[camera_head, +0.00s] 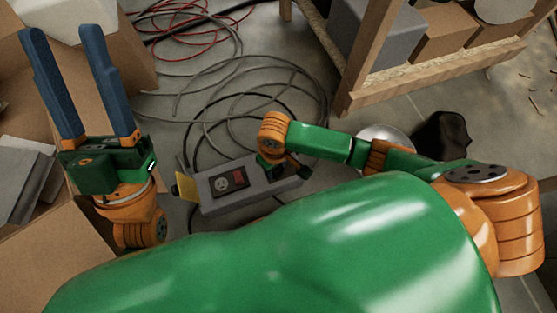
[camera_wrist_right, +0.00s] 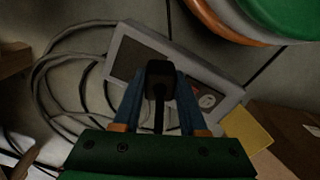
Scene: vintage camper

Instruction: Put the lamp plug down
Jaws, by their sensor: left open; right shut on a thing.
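The black lamp plug (camera_wrist_right: 158,72) is between the blue fingers of my right gripper (camera_wrist_right: 162,88), which is shut on it, with its dark cord running back toward the palm. Behind the plug in the wrist view is a grey outlet box (camera_head: 260,187) with a socket and a red switch. I cannot tell whether the plug touches the box. In the head view, my right arm reaches over the box's far right end; its fingers and the plug are hidden there. My left gripper (camera_head: 60,33) is open and empty at the left, fingers wide apart.
Loose grey and black cables (camera_head: 245,85) coil on the floor behind the box. A yellow flap (camera_head: 187,188) is at the box's left end. Open cardboard boxes (camera_head: 35,240) stand at the left. A wooden shelf (camera_head: 430,75) stands at the upper right.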

